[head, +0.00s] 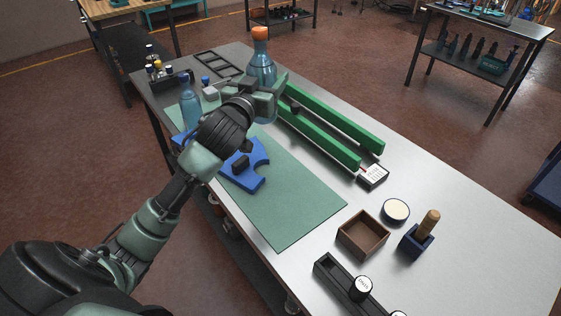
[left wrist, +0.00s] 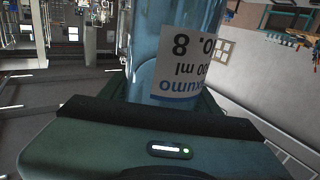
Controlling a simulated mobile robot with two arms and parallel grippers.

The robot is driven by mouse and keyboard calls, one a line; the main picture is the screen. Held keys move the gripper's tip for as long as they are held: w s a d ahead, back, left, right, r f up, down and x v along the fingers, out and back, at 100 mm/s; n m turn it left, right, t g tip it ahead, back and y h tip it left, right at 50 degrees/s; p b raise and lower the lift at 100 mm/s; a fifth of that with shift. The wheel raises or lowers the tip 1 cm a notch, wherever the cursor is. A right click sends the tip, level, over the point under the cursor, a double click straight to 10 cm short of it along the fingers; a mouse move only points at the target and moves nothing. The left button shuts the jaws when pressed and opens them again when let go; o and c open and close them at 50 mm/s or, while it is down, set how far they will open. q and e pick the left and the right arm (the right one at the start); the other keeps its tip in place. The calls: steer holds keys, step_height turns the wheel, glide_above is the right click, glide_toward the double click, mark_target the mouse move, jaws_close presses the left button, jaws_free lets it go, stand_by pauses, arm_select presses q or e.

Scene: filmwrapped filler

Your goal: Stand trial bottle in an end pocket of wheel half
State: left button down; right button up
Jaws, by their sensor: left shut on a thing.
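My left gripper (head: 262,97) is shut on a clear blue bottle with an orange cap (head: 262,64), upright at the far part of the table by the green rails. In the left wrist view the bottle (left wrist: 180,45) shows a white label, upside down, ending in "8". The blue wheel half (head: 256,177) lies on the green mat, with round pockets along its edge and a dark block on top. My left forearm hides its middle. A second bottle, blue-capped (head: 190,104), stands near its far left end; I cannot tell whether it is in a pocket.
Two long green rails (head: 325,135) lie right of the green mat (head: 290,215). A white box (head: 372,177), brown tray (head: 362,234), round lid (head: 396,211) and blue holder (head: 416,241) stand nearer. A black frame (head: 218,63) lies far left. The mat's near part is clear.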

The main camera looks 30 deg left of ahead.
arm_select(q)
steer(key=f, duration=0.7)
steer(key=shift+s+d+f, duration=0.25)
steer(key=shift+d+f, duration=0.1)
step_height(320, 180, down, 11)
steer(key=shift+b, duration=0.4)
arm_select(e)
steer(key=shift+d+f, duration=0.45)
steer(key=shift+d, duration=0.05)
arm_select(q)
steer(key=shift+w+a+f, duration=0.1)
arm_select(e)
steer(key=shift+d, duration=0.1)
arm_select(q)
steer(key=shift+f, duration=0.15)
steer(key=shift+c, duration=1.8)
jaws_free()
steer(key=shift+f, duration=0.1)
arm_select(e)
steer(key=shift+d+f, duration=0.1)
steer(key=shift+d, duration=0.05)
